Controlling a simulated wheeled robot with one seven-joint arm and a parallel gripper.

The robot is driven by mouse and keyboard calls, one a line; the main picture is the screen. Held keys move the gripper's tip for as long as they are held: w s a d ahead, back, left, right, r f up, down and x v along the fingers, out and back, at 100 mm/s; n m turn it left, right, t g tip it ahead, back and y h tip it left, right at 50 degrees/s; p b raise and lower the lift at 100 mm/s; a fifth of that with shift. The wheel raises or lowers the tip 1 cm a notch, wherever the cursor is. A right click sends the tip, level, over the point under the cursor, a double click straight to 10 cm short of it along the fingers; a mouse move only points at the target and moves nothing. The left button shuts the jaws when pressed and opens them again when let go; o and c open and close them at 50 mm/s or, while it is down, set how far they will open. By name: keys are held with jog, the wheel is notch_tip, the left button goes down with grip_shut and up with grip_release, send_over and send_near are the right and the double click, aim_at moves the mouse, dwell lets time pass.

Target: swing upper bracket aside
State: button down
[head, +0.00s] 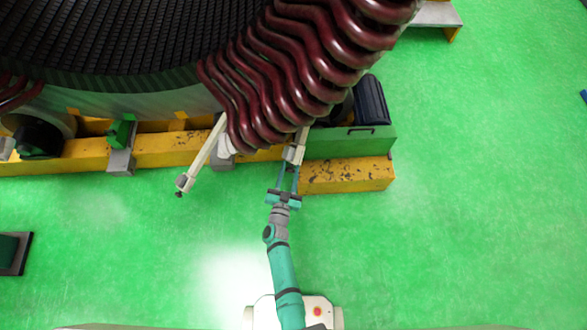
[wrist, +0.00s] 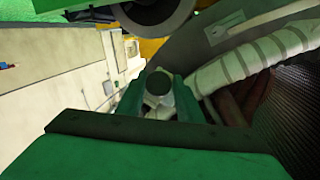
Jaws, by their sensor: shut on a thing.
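A pale bracket bar (head: 299,144) comes out from under the dark red coils in the head view, with its near end in my gripper (head: 289,178). In the wrist view my gripper (wrist: 158,98) has its two green fingers on either side of a dark round end piece (wrist: 159,84) with pale metal below it. The jaws are shut on this bracket end. A second pale bracket bar (head: 203,154) slants down and left from the coils, apart from my gripper. I cannot tell from the pictures which bar is the upper one. The far end of the held bar is hidden under the coils.
Dark red coils (head: 290,65) overhang the held bar, beside the stator core (head: 130,40). A yellow beam (head: 345,176) and green base (head: 345,143) lie close right. A white wrapped tube (wrist: 255,60) runs right of my fingers. The green floor (head: 470,220) is clear.

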jog(key=shift+s+d+r, duration=0.2)
jog(key=shift+s+d, duration=0.05)
jog(key=shift+d, duration=0.45)
jog(key=shift+h, duration=0.3)
jog(key=c, duration=1.3)
grip_release()
jog(key=shift+c, duration=0.2)
jog(key=shift+a, duration=0.35)
jog(key=v, duration=1)
jog(key=shift+s+r, duration=0.15)
jog(key=shift+s, duration=0.2)
jog(key=shift+c, duration=0.6)
